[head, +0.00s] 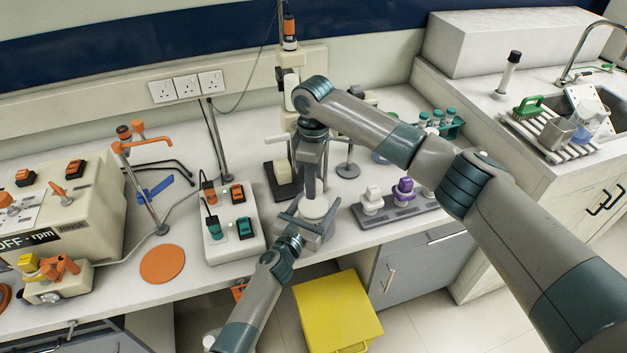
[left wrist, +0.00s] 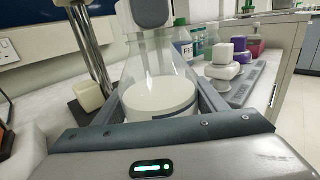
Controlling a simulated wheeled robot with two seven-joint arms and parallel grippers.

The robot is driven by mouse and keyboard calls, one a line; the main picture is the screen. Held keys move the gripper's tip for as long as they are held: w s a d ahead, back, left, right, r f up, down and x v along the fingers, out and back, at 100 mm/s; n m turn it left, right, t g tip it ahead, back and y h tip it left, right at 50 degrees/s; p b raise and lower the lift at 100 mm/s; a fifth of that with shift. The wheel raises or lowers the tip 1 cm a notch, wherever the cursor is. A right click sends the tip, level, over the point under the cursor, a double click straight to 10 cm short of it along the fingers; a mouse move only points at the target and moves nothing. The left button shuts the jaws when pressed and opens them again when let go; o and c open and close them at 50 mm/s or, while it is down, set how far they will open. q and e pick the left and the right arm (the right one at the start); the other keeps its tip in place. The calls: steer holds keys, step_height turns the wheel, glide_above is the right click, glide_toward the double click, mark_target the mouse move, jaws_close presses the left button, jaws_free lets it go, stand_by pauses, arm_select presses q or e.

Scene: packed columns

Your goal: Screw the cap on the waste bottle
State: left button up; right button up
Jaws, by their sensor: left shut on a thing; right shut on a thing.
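The waste bottle (left wrist: 160,88) is clear, with sloping shoulders and white contents, and stands upright in the left wrist view. In the head view its pale lower part (head: 314,208) shows near the bench's front edge. My left gripper (head: 312,218) is shut around the bottle's body, one jaw on each side. My right gripper (head: 312,188) points straight down over the bottle's mouth and is shut. A grey fingertip of it (left wrist: 151,12) covers the neck in the left wrist view. The cap between its fingers is hidden.
A grey rack (head: 395,214) with white and purple stoppered items stands close on the right. A switch box (head: 232,222) is on the left, and a stand with a dark base (head: 283,183) is behind. A yellow bin (head: 338,312) is below the bench edge.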

steer(key=o, duration=1.2)
steer(key=shift+r, duration=0.1)
step_height(320, 180, up, 12)
steer(key=shift+f, duration=0.1)
arm_select(q)
steer(key=o, duration=2.1)
steer(key=shift+o, duration=0.2)
steer(key=shift+s, duration=0.1)
